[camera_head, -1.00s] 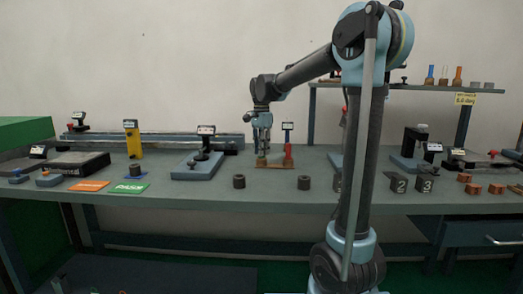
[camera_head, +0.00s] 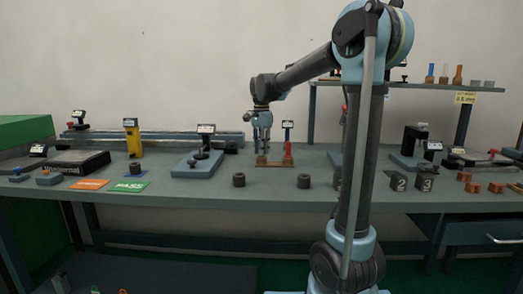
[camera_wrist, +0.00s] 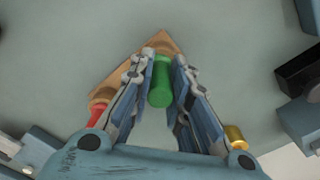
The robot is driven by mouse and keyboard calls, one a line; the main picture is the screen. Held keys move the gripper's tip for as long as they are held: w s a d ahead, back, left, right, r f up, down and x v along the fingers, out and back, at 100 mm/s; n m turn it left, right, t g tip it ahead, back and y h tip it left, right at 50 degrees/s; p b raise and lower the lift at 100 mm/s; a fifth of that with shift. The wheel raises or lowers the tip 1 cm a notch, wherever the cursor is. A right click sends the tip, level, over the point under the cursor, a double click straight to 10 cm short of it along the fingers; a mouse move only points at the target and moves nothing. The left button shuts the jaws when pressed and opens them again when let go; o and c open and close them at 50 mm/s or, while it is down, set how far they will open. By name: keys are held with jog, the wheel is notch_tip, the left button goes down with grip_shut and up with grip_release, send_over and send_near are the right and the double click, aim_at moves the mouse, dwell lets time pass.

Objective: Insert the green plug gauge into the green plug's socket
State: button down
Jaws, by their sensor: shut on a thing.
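The green plug gauge (camera_wrist: 161,82) stands between the two fingers of my gripper (camera_wrist: 160,66) in the wrist view. The fingers are shut on it. Its far end meets or overlaps a tan stand (camera_wrist: 118,77); I cannot tell whether it sits in a hole there. In the head view my gripper (camera_head: 263,147) is down over the left part of the stand (camera_head: 273,163), and the green plug is too small to make out. A red plug (camera_head: 288,150) stands on the stand's right part. The green plug's socket cannot be identified.
A small sign (camera_head: 288,125) rises behind the stand. Dark cylinders (camera_head: 239,180) (camera_head: 304,181) stand nearer the bench's front edge. A blue-grey base with a black knob (camera_head: 200,160) is to the left. A brass-coloured cylinder (camera_wrist: 236,137) shows at right in the wrist view.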

dwell(0.3)
jog(key=c, duration=1.4)
grip_release()
jog(key=shift+c, duration=0.2)
